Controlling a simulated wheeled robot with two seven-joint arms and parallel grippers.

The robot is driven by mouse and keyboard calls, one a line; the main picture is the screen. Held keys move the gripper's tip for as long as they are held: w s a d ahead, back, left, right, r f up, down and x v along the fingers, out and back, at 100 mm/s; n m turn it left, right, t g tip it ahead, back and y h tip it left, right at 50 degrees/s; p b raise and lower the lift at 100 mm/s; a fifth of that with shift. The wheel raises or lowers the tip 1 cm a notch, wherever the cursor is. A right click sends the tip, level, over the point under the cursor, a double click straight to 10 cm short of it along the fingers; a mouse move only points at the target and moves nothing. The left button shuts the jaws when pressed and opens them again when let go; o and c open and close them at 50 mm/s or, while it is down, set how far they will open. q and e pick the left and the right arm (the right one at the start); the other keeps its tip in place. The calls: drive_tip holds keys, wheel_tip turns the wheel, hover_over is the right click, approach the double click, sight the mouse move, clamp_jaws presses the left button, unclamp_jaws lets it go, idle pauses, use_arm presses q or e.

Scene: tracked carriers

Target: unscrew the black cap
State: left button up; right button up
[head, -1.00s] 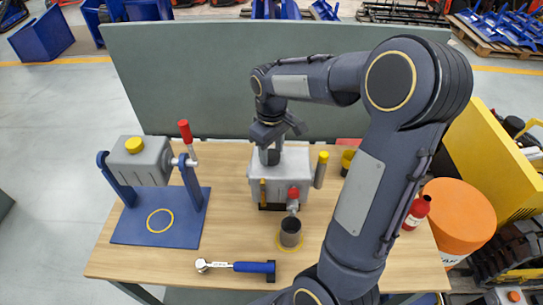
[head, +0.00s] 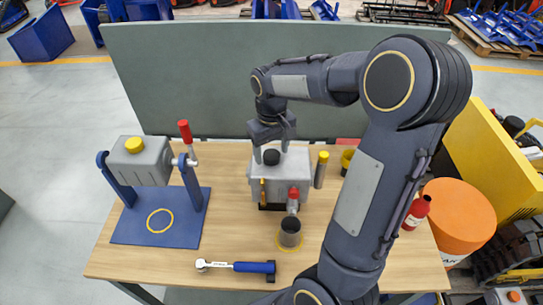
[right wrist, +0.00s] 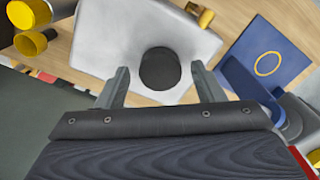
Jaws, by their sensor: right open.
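The black cap (head: 271,157) sits on top of a light grey box-shaped housing (head: 298,172) in the middle of the table. It also shows in the right wrist view (right wrist: 159,68) as a dark round cylinder. My right gripper (head: 271,150) is above the housing, its fingers pointing down. In the right wrist view its two fingers (right wrist: 163,86) stand wide apart, one to each side of the cap, with a gap on both sides. The gripper is open and holds nothing. My left gripper is not in view.
A blue stand (head: 160,222) with a tilted grey housing and yellow cap (head: 134,145) is at the left. A ratchet (head: 236,267) lies in front. A dark cup (head: 290,233), yellow-topped cylinder (head: 320,170) and red bottle (head: 416,212) are nearby. A grey-green panel (head: 190,80) stands behind.

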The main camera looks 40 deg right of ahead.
drive_tip(key=m, duration=1.8)
drive_tip(key=shift+m, duration=0.3)
drive_tip(key=m, duration=0.5)
drive_tip(key=shift+m, duration=0.4)
drive_tip(key=shift+c, duration=0.4)
drive_tip(key=c, duration=0.8)
drive_tip(key=shift+o, duration=0.2)
drive_tip(key=n, duration=0.4)
drive_tip(key=shift+n, duration=0.4)
drive_tip(key=n, duration=0.5)
